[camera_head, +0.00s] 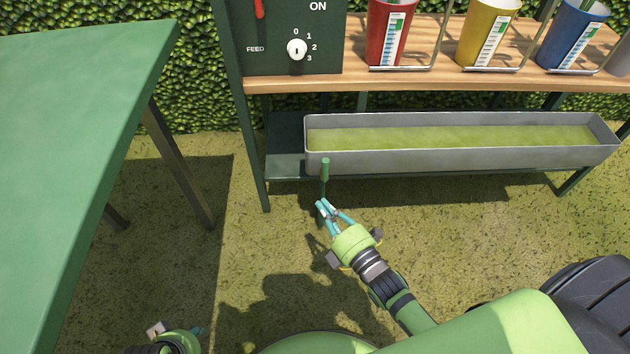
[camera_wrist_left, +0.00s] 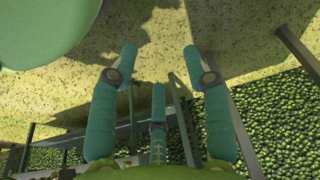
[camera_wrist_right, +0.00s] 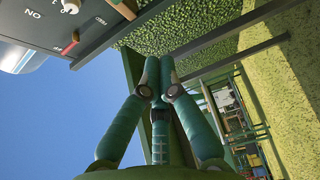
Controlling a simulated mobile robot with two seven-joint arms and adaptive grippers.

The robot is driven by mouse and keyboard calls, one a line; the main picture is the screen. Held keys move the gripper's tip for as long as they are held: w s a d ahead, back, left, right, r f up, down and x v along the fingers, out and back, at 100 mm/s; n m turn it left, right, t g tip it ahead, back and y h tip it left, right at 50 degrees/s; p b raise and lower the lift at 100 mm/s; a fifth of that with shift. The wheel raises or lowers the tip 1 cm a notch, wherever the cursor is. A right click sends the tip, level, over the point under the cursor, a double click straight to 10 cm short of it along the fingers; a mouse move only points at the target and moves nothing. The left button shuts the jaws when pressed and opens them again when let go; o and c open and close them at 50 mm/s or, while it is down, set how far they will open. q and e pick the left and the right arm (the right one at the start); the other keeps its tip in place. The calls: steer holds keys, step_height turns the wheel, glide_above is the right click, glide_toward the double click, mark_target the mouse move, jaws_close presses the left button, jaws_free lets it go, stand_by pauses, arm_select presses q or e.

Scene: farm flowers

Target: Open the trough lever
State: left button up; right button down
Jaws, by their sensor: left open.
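The trough lever (camera_head: 325,170) has a green upright handle at the front left of the long grey trough (camera_head: 460,156). My right gripper (camera_head: 324,204) is just below the handle in the head view, overlapping the line of its thin stem. In the right wrist view the fingertips (camera_wrist_right: 159,78) of this gripper come together. I cannot make out the lever between them, so contact is not clear. My left gripper (camera_head: 178,335) is low at the bottom edge of the head view. In the left wrist view its fingers (camera_wrist_left: 162,65) are spread, open and empty.
A green table (camera_head: 80,130) stands at the left. Above the trough is a wooden shelf (camera_head: 430,84) with red (camera_head: 388,35), yellow (camera_head: 487,35) and blue (camera_head: 572,35) containers. A feed control panel (camera_head: 290,40) is at its left. Grassy ground is open between the table and trough.

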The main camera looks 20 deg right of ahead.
mark_target(325, 167)
arm_select(q)
step_height(325, 167, up, 6)
steer(key=w+t+b, duration=0.1)
steer(key=b, duration=0.1)
steer(key=shift+w+d+r+t+b, duration=0.15)
steer(key=shift+d+r+t+b, duration=0.1)
steer(key=shift+t+b, duration=0.1)
arm_select(e)
steer(key=w+d, duration=0.1)
steer(key=w, duration=0.8)
steer(key=shift+w+d, duration=0.2)
steer(key=shift+d, duration=0.05)
